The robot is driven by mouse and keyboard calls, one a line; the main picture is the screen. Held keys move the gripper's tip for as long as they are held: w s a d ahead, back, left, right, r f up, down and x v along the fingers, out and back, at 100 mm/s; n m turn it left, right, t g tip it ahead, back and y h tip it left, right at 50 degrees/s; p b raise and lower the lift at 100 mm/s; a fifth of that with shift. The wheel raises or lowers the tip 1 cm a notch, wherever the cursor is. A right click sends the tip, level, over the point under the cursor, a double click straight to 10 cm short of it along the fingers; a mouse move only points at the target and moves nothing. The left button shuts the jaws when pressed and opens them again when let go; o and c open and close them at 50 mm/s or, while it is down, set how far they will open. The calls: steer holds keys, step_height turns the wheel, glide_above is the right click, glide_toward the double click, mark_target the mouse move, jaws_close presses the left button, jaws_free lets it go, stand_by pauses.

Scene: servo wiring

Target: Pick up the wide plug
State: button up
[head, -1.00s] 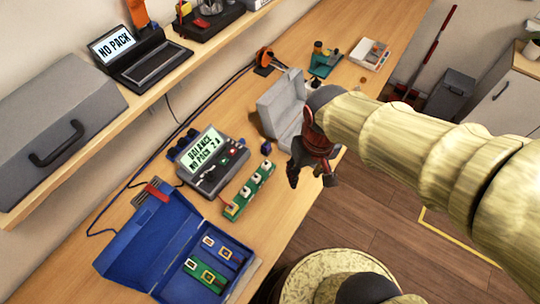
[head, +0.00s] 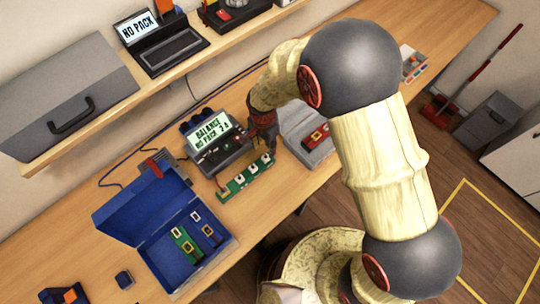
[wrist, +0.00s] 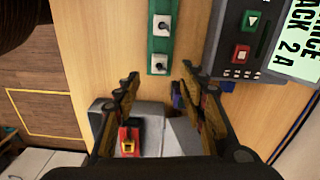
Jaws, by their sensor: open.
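My gripper (head: 265,146) is open above the table, between the balance charger and the grey case. In the wrist view its two fingers (wrist: 158,76) stand wide apart with nothing held. A small blue-purple block (wrist: 177,96) shows between them, close by the right finger; it looks like a plug, but I cannot tell if it is the wide one. My gripper hides it in the head view. A green strip (head: 247,180) with several white sockets lies beside the charger (head: 215,140), and shows ahead of the fingers in the wrist view (wrist: 161,42).
The open grey case (head: 300,122) holds a red piece with a yellow part (wrist: 130,140). The open blue case (head: 150,205) holds a green and a blue board. A small dark blue cube (head: 124,278) lies at the front left.

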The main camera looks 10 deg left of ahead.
mark_target(266, 157)
steer(key=shift+a+f+m, duration=0.15)
steer(key=shift+a+m, duration=0.05)
steer(key=shift+m, duration=0.4)
steer(key=shift+w+d+f, duration=0.1)
steer(key=shift+d+f, duration=0.1)
steer(key=shift+f, duration=1.7)
steer(key=shift+d+f, duration=0.15)
steer(key=shift+f, duration=1.75)
steer(key=shift+c, duration=0.4)
steer(key=c, duration=0.9)
steer(key=shift+c, duration=0.2)
steer(key=shift+r, duration=0.1)
